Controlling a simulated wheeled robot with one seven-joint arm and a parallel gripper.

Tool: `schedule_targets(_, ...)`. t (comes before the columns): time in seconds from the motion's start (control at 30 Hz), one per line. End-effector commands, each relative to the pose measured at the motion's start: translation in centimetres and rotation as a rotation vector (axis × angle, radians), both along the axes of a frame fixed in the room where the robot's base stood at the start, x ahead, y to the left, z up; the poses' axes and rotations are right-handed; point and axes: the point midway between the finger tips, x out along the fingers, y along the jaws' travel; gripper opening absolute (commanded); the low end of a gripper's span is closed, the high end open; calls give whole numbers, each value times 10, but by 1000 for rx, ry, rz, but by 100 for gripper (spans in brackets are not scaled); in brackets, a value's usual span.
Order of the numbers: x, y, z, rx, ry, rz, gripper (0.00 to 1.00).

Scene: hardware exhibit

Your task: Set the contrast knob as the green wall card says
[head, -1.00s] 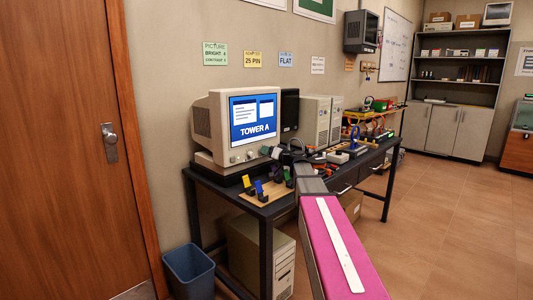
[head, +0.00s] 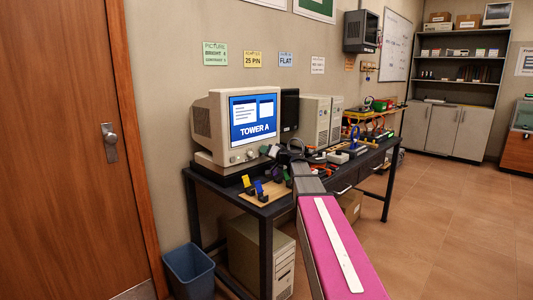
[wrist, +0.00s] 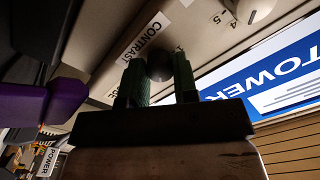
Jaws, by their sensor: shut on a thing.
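The green wall card (head: 215,53) hangs above the monitor (head: 208,122). It reads PICTURE, BRIGHT and CONTRAST; the numbers are too small to read surely. In the wrist view, my gripper (wrist: 158,75) has its green fingers on either side of the dark, round contrast knob (wrist: 160,66) and is shut on it. The CONTRAST label (wrist: 146,38) is beside it. The fingers and shadow hide the knob's pointer and most of its scale. A second, pale knob (wrist: 256,9) with numerals such as 4 and 5 is at the top.
A small wooden rack (head: 265,192) with coloured upright pieces stands on the black desk (head: 240,204) before the monitor. A purple piece (wrist: 38,104) is close beside my gripper in the wrist view. Computer towers (head: 318,118) and tools fill the desk to the right.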

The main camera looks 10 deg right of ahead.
Motion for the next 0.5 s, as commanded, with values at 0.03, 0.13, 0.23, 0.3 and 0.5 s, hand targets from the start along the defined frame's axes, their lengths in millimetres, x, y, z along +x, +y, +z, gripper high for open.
schedule_targets(0.03,0,0,0,26,20,-1,4)
schedule_targets(0.13,0,0,0,74,55,-1,4)
schedule_targets(0.23,0,0,0,100,73,-1,4)
schedule_targets(0.3,0,0,0,106,77,-1,4)
schedule_targets(0.5,0,0,0,105,77,-1,4)
